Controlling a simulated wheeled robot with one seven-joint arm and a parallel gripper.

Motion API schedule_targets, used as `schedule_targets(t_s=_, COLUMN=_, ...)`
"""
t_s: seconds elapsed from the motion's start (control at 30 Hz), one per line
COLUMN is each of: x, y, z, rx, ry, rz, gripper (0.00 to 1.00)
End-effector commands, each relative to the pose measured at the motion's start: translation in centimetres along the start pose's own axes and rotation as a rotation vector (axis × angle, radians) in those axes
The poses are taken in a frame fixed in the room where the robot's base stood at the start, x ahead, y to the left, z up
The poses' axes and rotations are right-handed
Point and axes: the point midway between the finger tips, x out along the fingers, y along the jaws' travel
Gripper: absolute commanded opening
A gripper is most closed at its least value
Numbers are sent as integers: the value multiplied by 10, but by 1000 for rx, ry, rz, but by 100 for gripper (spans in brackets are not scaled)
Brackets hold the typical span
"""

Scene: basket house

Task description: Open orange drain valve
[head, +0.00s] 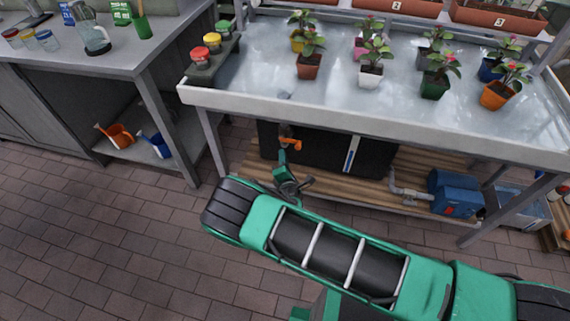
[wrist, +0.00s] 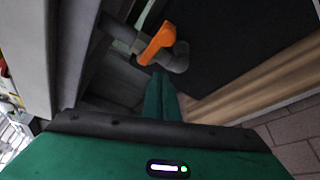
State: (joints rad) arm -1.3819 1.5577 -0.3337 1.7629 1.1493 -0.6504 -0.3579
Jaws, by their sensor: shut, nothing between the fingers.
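The orange drain valve handle (head: 291,144) is under the white-rimmed plant tray, at the front of a black tank (head: 330,150). In the wrist view the orange handle (wrist: 157,43) lies slanted on a grey pipe fitting (wrist: 177,58), just beyond my fingertips. My gripper (head: 282,154) is shut and empty, with its green fingers pointing at the valve. In the wrist view the closed gripper (wrist: 159,74) ends just below the grey fitting. A small gap seems to show, but I cannot tell if they touch.
The tray (head: 350,126) with several potted plants hangs over the valve. A wooden shelf (head: 345,187) lies below. A blue pump (head: 455,194) with grey pipe stands at right. A grey workbench (head: 120,70) is at left. The brick floor at left is free.

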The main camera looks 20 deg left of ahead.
Motion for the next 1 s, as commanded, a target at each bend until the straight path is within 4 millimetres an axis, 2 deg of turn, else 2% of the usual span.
schedule_targets(t_s=0.03, x=7, y=0, z=1, rx=2, ry=-2, rz=1, gripper=0)
schedule_targets(t_s=0.4, x=-6, y=0, z=35, rx=-1, ry=-1, rz=-1, gripper=0)
schedule_targets(t_s=1.0, x=-8, y=-1, z=44, rx=-12, ry=-6, rz=-9, gripper=0)
